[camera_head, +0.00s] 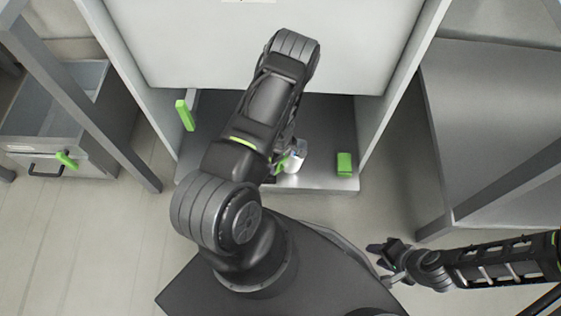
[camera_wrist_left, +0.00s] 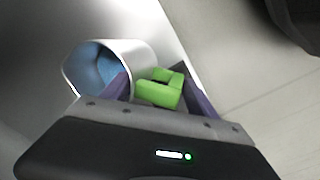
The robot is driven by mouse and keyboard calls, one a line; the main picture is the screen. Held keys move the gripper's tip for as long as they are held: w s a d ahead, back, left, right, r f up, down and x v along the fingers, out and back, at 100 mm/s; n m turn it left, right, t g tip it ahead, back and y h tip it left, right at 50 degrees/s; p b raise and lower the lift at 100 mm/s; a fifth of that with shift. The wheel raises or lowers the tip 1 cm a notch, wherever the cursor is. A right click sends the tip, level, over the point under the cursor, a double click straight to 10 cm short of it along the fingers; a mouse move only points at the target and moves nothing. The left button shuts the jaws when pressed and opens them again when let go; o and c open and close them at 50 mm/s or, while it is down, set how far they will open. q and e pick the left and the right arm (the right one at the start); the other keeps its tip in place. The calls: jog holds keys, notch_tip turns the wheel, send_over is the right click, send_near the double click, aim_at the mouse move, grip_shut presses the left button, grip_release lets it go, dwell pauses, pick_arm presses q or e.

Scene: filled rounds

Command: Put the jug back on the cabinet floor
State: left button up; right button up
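The jug (camera_head: 299,155) is white with a green handle. In the left wrist view the jug (camera_wrist_left: 135,58) shows its blue inside and looks tilted in the picture. My left gripper reaches over the cabinet floor (camera_head: 325,118); its purple fingers (camera_wrist_left: 162,92) stand apart, one on each side of the green handle. I cannot tell whether they press on it. The left arm hides part of the jug in the head view, and I cannot tell whether its base touches the floor. My right gripper (camera_head: 383,263) is empty, its fingers apart, outside the cabinet at lower right.
A green block-like piece (camera_head: 344,163) is on the cabinet floor at right, and a green handle (camera_head: 185,115) is at its left. A white panel (camera_head: 200,45) rises above the floor. An open grey drawer (camera_head: 60,105) is at left, a grey table (camera_head: 490,110) at right.

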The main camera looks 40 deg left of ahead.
pick_arm(q)
jog(key=shift+o, duration=0.7)
jog(key=shift+r, duration=0.1)
jog(key=shift+r+p, duration=0.3)
jog(key=shift+p, duration=0.15)
notch_tip(320, 180, up, 12)
jog(key=p, duration=0.4)
jog(key=shift+r, duration=0.2)
jog(key=shift+s, duration=0.1)
